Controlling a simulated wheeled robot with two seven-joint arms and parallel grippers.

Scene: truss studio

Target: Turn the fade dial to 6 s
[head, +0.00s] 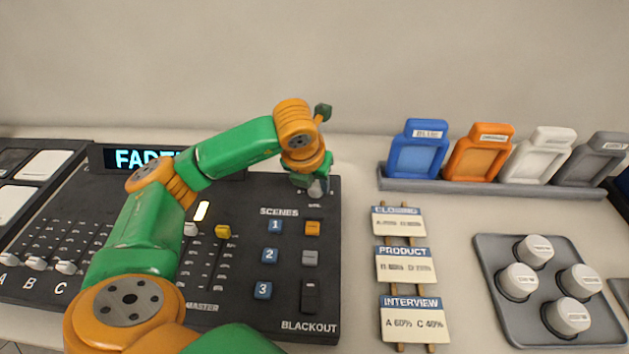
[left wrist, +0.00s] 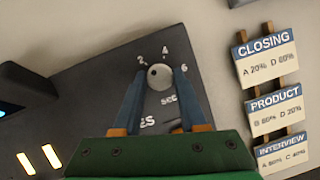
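The fade dial is a small round light-grey knob (left wrist: 159,77) at the top right corner of the dark console, with the marks 2, 4 and 6 around it. A small dark mark on the knob seems to face the upper left, towards 2, but it is too small to be sure. My left gripper (left wrist: 160,85) is over the dial, one finger on each side of it, with a narrow gap to the knob. In the head view the left gripper (head: 308,181) partly covers the dial (head: 318,189). My right gripper is not in view.
The console (head: 325,250) carries sliders, scene buttons (head: 269,256) and a blackout switch (head: 310,296); my left arm crosses it and partly hides its display (head: 130,159). To the right are cue cards (head: 406,265), a rack (head: 480,187) of coloured frames and a tray (head: 490,260) of white knobs.

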